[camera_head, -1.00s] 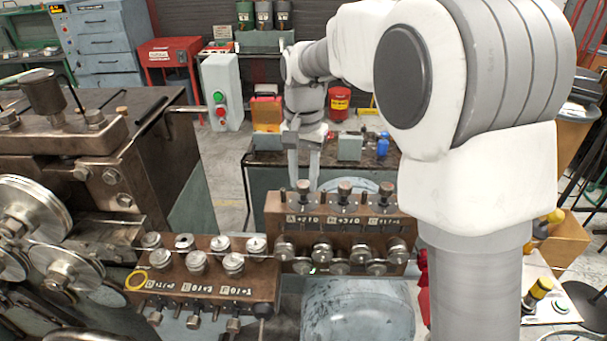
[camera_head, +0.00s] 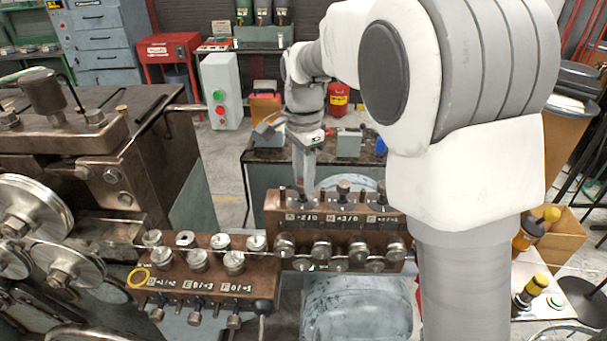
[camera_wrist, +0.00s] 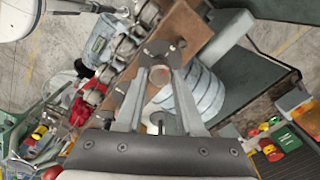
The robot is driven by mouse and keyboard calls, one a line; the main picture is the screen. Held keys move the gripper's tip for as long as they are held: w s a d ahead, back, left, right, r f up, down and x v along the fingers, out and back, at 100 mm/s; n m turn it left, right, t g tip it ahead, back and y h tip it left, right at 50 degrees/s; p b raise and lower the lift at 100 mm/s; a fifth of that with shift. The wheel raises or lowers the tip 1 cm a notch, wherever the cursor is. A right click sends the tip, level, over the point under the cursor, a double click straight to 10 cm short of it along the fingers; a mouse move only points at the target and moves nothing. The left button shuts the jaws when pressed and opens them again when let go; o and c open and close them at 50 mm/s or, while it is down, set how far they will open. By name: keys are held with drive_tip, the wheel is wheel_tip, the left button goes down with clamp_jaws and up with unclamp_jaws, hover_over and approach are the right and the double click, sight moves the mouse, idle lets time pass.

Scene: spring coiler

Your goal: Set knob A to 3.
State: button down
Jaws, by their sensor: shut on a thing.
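Knob A stands at the left end of the top row on the rear brown block (camera_head: 272,205), above the white "A" label (camera_head: 300,217). In the head view its top is mostly hidden by my fingers. My gripper (camera_head: 304,183) points down and is shut on it. In the wrist view the fingertips (camera_wrist: 160,72) close around the round grey knob A (camera_wrist: 160,77). The label's digits and the knob's setting are too small to read surely.
Knob B (camera_head: 343,187) stands close to the right of my fingers, with another knob (camera_head: 385,193) beyond it. A front brown block (camera_head: 215,268) carries rollers. A thin wire crosses both blocks. The machine (camera_head: 110,160) fills the left side.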

idle(0.4)
drive_tip(key=c, duration=0.5)
unclamp_jaws()
drive_tip(key=shift+r, duration=0.1)
wheel_tip(320, 180, up, 17)
drive_tip(key=shift+r, duration=0.1)
drive_tip(key=shift+d, duration=0.1)
drive_tip(key=s+d+f+n+t+b, duration=0.1)
drive_tip(key=s+d+f+n, duration=0.3)
drive_tip(key=s, duration=0.4)
drive_tip(key=s+d+f+n+t+b, duration=0.1)
drive_tip(key=s+d+f+n+t, duration=0.1)
drive_tip(key=s+d+f, duration=0.3)
drive_tip(key=s+d+f+n+t+b, duration=0.2)
drive_tip(key=s+d+f+n, duration=0.3)
drive_tip(key=s, duration=0.6)
drive_tip(key=shift+d+f+n+t, duration=0.1)
drive_tip(key=shift+d+n+t, duration=0.05)
drive_tip(key=shift+n+t, duration=0.15)
